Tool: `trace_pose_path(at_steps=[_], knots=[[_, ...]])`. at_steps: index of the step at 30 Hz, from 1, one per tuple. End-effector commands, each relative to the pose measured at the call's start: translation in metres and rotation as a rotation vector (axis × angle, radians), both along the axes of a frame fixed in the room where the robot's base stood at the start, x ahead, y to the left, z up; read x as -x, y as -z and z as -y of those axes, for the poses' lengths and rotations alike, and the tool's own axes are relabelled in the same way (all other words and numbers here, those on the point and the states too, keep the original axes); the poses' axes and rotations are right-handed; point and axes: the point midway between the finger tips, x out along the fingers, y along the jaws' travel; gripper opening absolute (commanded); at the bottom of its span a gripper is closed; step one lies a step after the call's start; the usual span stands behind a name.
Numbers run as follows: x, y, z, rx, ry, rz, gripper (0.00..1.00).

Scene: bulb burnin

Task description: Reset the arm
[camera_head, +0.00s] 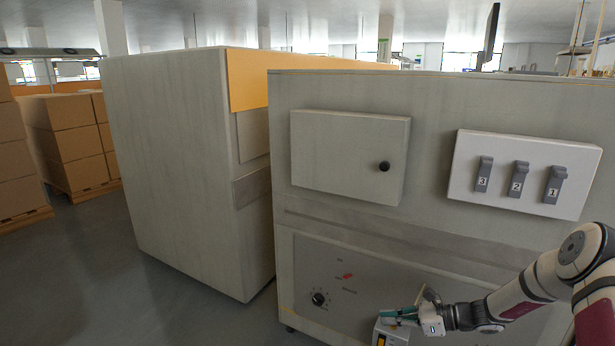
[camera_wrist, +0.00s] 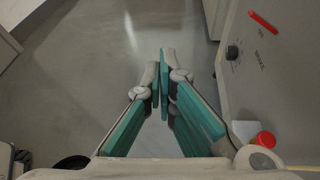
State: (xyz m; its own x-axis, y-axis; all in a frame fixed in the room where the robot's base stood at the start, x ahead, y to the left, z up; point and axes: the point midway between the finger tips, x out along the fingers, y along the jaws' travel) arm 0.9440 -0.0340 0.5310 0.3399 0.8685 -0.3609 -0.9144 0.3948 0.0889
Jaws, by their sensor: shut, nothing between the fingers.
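My gripper (camera_head: 399,316) shows in the head view at the lower right, in front of the lower panel of the near grey cabinet (camera_head: 300,225). Its teal-lined fingers meet at the tips in the wrist view (camera_wrist: 163,85), with nothing between them. The fingers point over bare floor beside the cabinet face. My arm comes in from the right edge of the head view.
The cabinet carries a closed door (camera_head: 345,155) with a black knob, a white switch plate (camera_head: 500,155) with three numbered switches, and a dial (camera_head: 318,299). A small box (camera_head: 390,334) sits below my gripper. Boxes (camera_head: 70,140) stand on pallets at left. The left floor is clear.

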Motion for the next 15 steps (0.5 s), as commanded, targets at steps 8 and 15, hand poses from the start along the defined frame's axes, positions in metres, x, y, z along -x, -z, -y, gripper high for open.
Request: trace_pose_path(at_steps=[8,15], knots=[[0.013,-0.046,-0.016,0.091,-0.141,0.077,0.0],[0.042,-0.113,-0.04,0.232,-0.358,0.191,0.0]])
